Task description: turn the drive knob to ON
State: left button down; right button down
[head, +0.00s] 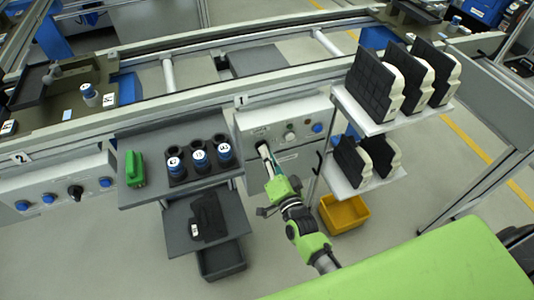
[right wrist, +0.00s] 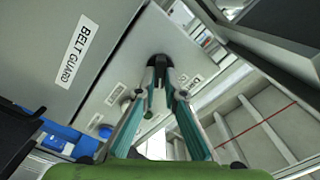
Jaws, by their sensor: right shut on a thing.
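The drive knob (right wrist: 159,60) is black and sits on a grey control panel (head: 285,118) marked 1 below the conveyor rail. My right gripper (head: 264,152) reaches this panel from below, with its fingertips at the knob. In the right wrist view the gripper's two fingers (right wrist: 160,86) are shut on the knob, one on each side. The fingers cover part of the knob, and I cannot read which way it points. Small labels beside it are too blurred to read fully. My left gripper is not in view.
A blue button (head: 317,127) is on the same panel. A grey shelf (head: 145,194) with a green object (head: 134,168) and several dark cups stands to the left. A white rack (head: 378,128) with dark-faced blocks stands to the right, above a yellow bin (head: 344,213).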

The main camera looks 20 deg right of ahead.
jog(key=shift+f+m+b, duration=0.2)
jog(key=shift+m+b, duration=0.45)
jog(key=shift+m, duration=2.95)
jog(key=c, duration=2.1)
grip_release()
jog(key=shift+c, duration=0.2)
